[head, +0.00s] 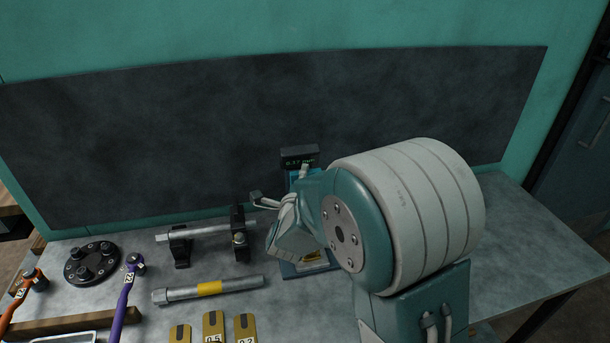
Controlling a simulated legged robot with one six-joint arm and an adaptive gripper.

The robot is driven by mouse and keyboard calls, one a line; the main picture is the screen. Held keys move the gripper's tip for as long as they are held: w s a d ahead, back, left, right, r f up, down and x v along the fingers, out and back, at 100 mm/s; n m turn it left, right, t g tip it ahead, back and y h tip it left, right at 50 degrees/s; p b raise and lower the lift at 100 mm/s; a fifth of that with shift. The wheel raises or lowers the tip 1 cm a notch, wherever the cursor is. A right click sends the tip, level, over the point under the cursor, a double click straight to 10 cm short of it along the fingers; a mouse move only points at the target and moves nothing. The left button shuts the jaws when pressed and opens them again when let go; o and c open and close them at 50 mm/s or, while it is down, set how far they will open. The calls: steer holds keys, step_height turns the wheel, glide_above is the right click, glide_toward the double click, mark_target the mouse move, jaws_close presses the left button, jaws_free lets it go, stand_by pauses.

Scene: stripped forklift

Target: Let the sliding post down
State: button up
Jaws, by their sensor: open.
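A blue upright device with a dark display head (299,157) stands on the bench near the back panel. Its display shows small digits, too small to read surely. A pale pin-like piece (304,170) shows just below the display. My arm covers most of the device, so I cannot tell which part is the sliding post or how high it stands. The device's blue base (290,270) shows below my gripper. My gripper (262,222) is open in front of the device, fingers pointing left. I see nothing between the fingers, and contact with the device cannot be told.
Left of the gripper, a metal rod (205,234) rests on two black supports. A bolt with a yellow band (209,289) lies in front. Several yellow tags (213,328), a purple wrench (124,296), an orange wrench (18,302) and a black flange (93,262) lie leftward. The bench's right side is clear.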

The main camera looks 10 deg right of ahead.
steer(key=v, duration=1)
steer(key=shift+s+a, duration=0.2)
steer(key=shift+s, duration=0.15)
